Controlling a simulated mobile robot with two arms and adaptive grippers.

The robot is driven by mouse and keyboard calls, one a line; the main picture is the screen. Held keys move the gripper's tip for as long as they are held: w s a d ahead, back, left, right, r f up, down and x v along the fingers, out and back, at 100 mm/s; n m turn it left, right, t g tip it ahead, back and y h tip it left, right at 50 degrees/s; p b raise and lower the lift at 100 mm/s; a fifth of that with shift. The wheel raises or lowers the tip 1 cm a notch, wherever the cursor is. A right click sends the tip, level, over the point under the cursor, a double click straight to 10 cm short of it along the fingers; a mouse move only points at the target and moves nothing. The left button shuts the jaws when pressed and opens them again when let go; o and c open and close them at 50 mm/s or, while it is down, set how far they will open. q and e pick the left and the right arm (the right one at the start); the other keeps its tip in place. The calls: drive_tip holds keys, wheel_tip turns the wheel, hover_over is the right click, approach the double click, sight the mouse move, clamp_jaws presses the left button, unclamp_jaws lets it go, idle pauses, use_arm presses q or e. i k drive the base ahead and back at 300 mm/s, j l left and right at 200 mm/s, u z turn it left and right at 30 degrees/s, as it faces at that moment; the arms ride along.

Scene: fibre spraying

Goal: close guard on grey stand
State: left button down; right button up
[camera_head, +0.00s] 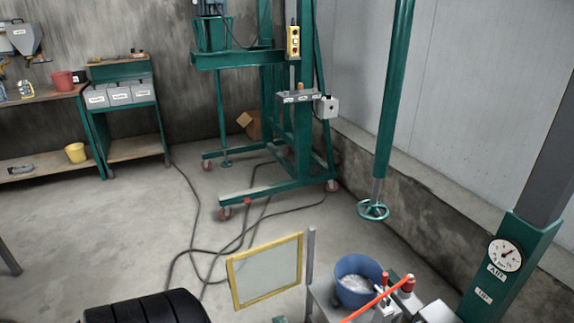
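The guard (265,271) is a clear panel in a yellow frame. It stands upright at the bottom middle, swung out to the left of a thin grey post (310,262). The grey stand (322,296) is at the bottom edge, right of the guard, and is cut off by the picture. A blue bucket (357,275) with whitish stuff in it sits on the stand. A red rod (372,301) and red-topped fittings (408,284) are beside the bucket. Neither of my grippers is in view.
A black ribbed object (147,308) is at bottom left. A green wheeled frame (276,187) stands at the back, with cables (197,222) on the floor. A green pole with a handwheel (373,210) hangs on the right. A gauge column (497,275) is at far right.

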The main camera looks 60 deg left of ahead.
sight(299, 236)
drive_tip(key=j+z, duration=0.2)
drive_tip(key=j, duration=0.25)
drive_tip(key=k+j+z, duration=0.15)
drive_tip(key=j, duration=0.3)
drive_tip(key=j+z, duration=0.2)
drive_tip(key=j, duration=0.25)
drive_tip(key=k+j+z, duration=0.2)
drive_tip(key=j, duration=0.2)
drive_tip(key=k+j, duration=0.15)
drive_tip(key=j, duration=0.25)
drive_tip(key=k+j, duration=0.1)
drive_tip(key=j, duration=0.25)
drive_tip(key=k+j, duration=0.15)
drive_tip(key=j, duration=0.25)
drive_tip(key=k+j, duration=0.1)
drive_tip(key=j, duration=0.25)
drive_tip(key=k+j+z, duration=0.1)
drive_tip(key=j, duration=0.3)
drive_tip(key=k+j, duration=0.2)
drive_tip(key=j, duration=0.15)
drive_tip(key=k+j, duration=0.15)
drive_tip(key=j, duration=0.25)
